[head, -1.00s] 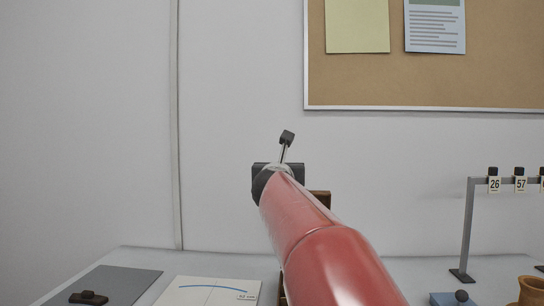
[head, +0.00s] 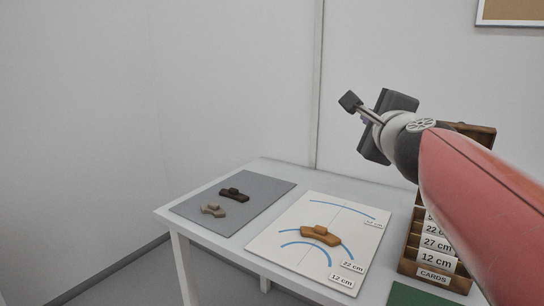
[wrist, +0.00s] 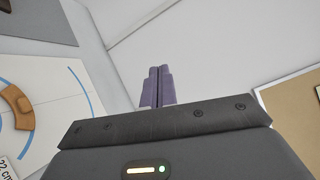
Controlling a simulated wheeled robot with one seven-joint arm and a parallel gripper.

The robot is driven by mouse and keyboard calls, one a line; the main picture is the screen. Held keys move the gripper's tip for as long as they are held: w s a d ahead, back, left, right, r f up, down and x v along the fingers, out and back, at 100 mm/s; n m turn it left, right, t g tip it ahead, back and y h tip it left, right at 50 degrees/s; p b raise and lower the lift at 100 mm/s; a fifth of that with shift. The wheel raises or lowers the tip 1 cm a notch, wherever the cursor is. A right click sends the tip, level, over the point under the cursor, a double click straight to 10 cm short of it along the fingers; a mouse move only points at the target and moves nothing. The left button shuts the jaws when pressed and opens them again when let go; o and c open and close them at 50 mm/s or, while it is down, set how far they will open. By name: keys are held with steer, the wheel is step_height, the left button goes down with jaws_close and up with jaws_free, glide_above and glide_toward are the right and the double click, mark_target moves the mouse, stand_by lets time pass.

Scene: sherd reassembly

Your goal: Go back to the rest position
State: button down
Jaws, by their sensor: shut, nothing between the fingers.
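My gripper (head: 365,119) is raised in the air, high above the white table, at the upper right of the head view. Its dark body and part of its fingers show there, next to a small block on a stalk. In the wrist view my gripper (wrist: 158,72) has its two purple fingers together, with nothing between them. My red arm comes in from the right edge of the head view and hides part of the table's right side.
An orange-brown sherd (head: 320,236) lies on the white arc sheet (head: 282,226). A dark sherd (head: 234,194) and a beige sherd (head: 212,210) lie on the grey mat (head: 262,203). A wooden card box (head: 408,264) stands right, beside a green surface (head: 408,296).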

steer(key=s+a+f+n+g+y, duration=0.35)
steer(key=s+a+f+n, duration=0.25)
steer(key=f+n, duration=0.45)
steer(key=s+d+f+n+g+h, duration=0.2)
steer(key=s+f+n+g, duration=0.6)
steer(key=s+f, duration=1)
step_height(320, 180, down, 4)
steer(key=n+h, duration=0.1)
steer(key=n, duration=0.2)
steer(key=shift+d+r+g, duration=0.15)
steer(key=shift+r+g, duration=0.1)
steer(key=shift+g, duration=0.1)
